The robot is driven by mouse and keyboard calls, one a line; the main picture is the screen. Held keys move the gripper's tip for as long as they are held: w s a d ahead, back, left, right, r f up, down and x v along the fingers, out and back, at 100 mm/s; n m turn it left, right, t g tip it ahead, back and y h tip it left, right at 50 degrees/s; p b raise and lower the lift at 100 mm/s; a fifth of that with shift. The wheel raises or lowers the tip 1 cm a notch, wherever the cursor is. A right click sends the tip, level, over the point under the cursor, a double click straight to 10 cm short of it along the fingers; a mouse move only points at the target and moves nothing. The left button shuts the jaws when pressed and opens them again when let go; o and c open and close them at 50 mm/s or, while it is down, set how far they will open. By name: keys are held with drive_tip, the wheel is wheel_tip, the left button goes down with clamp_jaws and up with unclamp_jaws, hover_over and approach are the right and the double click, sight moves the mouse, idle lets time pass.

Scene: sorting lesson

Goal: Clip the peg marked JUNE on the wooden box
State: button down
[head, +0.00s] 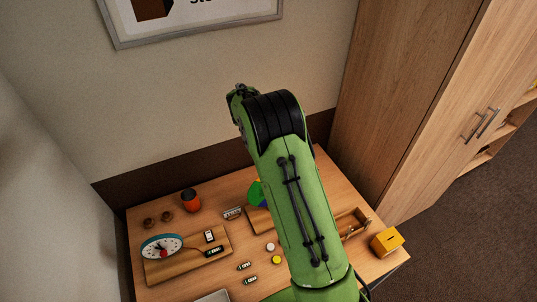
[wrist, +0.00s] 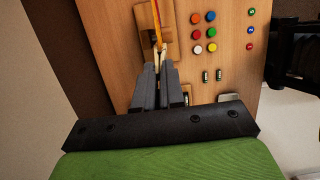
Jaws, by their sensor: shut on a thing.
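The wooden box (head: 361,213) stands at the right side of the table, partly behind my arm in the head view. In the wrist view the wooden box (wrist: 144,17) lies just beyond my fingertips, with long yellow and reddish things in or across it. My gripper (wrist: 157,68) is shut on a small pale peg (wrist: 161,51) at the near end of the box. Its marking cannot be read, and I cannot tell whether it touches the box wall. The head view hides my gripper behind the arm.
A yellow slotted box (head: 386,242) stands beside the wooden box. A clock (head: 161,247) and small dark pieces lie on a board (head: 187,262) at left, with an orange cup (head: 190,201) behind. Several coloured discs (wrist: 196,33) lie right of the box in the wrist view.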

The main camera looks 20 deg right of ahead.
drive_tip(key=shift+p+v, duration=0.35)
drive_tip(key=shift+v, duration=1.8)
drive_tip(key=shift+f, duration=0.15)
